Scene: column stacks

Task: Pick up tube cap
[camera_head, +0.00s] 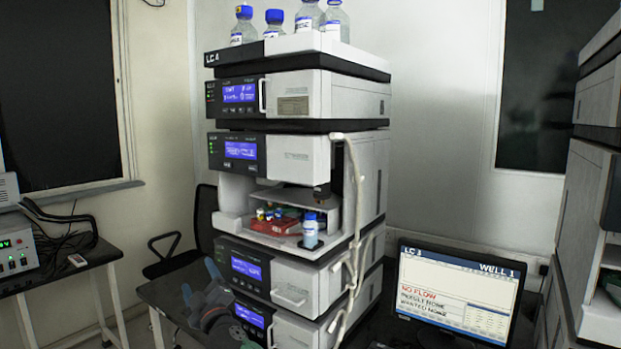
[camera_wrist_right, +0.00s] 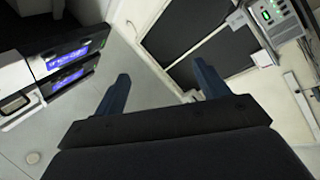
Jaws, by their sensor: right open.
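A small bottle (camera_head: 310,238) with a blue cap (camera_head: 311,217) stands upright at the front right of the open compartment in the LC 4 stack. Several small vials with coloured caps (camera_head: 268,214) are in a red tray (camera_head: 272,226) to its left. I cannot tell for certain which cap is the tube cap. My right gripper (camera_head: 199,281) is open and empty, low at the left of the stack and well apart from the bottle. Its spread fingers also show in the right wrist view (camera_wrist_right: 161,82), with nothing between them. My left gripper is out of view.
The LC 4 stack (camera_head: 290,160) has capped bottles (camera_head: 305,18) on top. White tubing (camera_head: 354,210) runs down its right front. A monitor (camera_head: 458,295) stands at right, beside another stack (camera_head: 590,190). A table (camera_head: 70,262) with a device is at left.

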